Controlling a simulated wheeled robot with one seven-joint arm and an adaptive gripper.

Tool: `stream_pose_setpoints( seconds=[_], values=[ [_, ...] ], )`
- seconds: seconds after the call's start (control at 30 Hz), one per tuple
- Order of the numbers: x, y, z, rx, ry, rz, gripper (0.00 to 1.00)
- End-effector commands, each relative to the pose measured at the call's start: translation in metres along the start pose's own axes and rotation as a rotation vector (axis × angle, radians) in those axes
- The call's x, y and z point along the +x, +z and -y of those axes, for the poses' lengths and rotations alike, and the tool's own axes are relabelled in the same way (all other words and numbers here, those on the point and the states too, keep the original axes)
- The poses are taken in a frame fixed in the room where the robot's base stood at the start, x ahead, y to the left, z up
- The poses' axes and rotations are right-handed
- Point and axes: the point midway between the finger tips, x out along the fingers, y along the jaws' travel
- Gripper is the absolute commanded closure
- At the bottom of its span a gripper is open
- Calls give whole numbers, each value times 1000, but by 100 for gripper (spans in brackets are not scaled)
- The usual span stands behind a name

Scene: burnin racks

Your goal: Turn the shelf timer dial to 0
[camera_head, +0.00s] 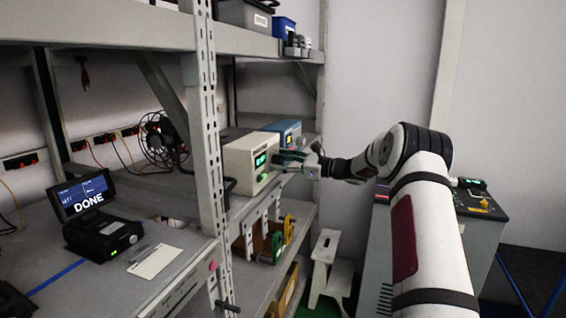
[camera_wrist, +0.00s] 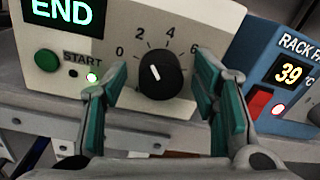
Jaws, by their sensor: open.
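The shelf timer is a cream box (camera_head: 250,163) with a lit green display, standing on the rack shelf. In the wrist view its display (camera_wrist: 62,12) reads END. Its black round dial (camera_wrist: 160,76) has a white mark pointing up and left, roughly toward the 2. The numbers 0, 2, 4 and 6 show around it. My gripper (camera_wrist: 160,72) is open, with one teal-padded finger on each side of the dial and visible gaps between. In the head view my gripper (camera_head: 286,160) is at the timer's front, and the dial cannot be made out there.
A green START button (camera_wrist: 47,60) and small lit lamp are left of the dial. A blue unit (camera_wrist: 285,75) reading 39 °C stands close on the right. A rack post (camera_head: 207,140) rises left of the timer. A DONE display (camera_head: 84,195) sits on the left bench.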

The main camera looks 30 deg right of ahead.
Motion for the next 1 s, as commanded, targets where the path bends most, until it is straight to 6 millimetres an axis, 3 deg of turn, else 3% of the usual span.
stream_pose_setpoints(
  seconds=[0.13,0.37,0.67,1.0],
  values=[
    [0,0,0,0,0,0,46],
    [0,0,0,0,0,0,94],
    [0,0,0,-25,-1,1,94],
    [0,-2,0,-219,-4,9,94]
  ],
)
